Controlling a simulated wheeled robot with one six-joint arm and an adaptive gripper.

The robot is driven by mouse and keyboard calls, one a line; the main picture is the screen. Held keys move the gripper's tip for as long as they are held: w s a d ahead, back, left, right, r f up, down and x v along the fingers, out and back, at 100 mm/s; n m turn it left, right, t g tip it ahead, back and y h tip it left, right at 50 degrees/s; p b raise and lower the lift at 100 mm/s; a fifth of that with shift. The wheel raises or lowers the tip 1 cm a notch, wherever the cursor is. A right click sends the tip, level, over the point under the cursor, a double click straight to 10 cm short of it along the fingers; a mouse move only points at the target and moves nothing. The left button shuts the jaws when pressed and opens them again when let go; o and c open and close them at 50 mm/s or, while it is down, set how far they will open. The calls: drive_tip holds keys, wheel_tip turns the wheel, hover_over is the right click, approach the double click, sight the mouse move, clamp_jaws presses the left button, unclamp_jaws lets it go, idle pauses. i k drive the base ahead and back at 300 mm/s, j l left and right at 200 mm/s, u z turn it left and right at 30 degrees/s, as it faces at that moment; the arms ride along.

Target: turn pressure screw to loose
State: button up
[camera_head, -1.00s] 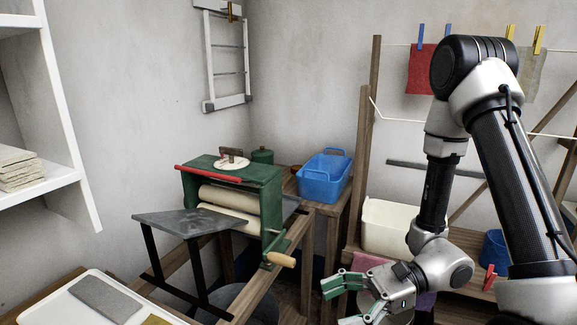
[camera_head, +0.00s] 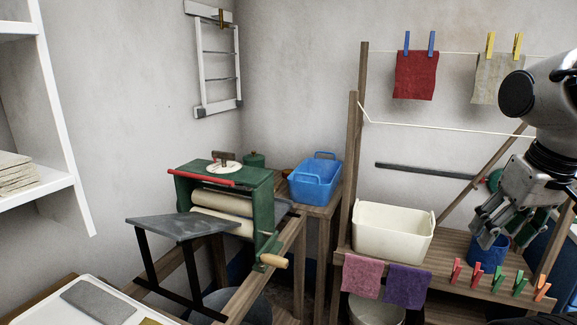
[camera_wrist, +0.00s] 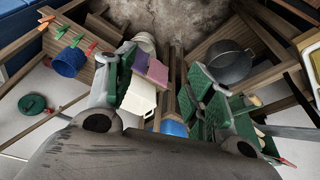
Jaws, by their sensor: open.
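The pressure screw (camera_head: 223,160) is a small brown handle over a white round dial on top of the green mangle (camera_head: 262,205). The mangle has a red bar, two pale rollers and a side crank (camera_head: 274,261) with a wooden grip. My gripper (camera_head: 518,222) hangs at the right of the head view, far from the screw, with nothing seen in it. In the wrist view its green-padded fingers (camera_wrist: 160,82) are spread apart. Part of the mangle shows at the right there; I cannot make out the screw in that view.
A blue basket (camera_head: 318,178) stands on a wooden stand behind the mangle. A cream tub (camera_head: 393,233), a blue bucket (camera_head: 488,252), cloths and several clothes pegs are on the rack at right. A grey board (camera_head: 180,227) juts out before the rollers. A wooden post (camera_head: 354,180) stands between gripper and mangle.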

sight(222, 155)
drive_tip(key=k+u, duration=0.1)
drive_tip(key=k, duration=0.55)
drive_tip(key=i+l+u, duration=0.1)
drive_tip(key=u, duration=1.4)
drive_tip(key=l+u, duration=0.15)
drive_tip(key=l, duration=3)
drive_tip(key=k, duration=0.05)
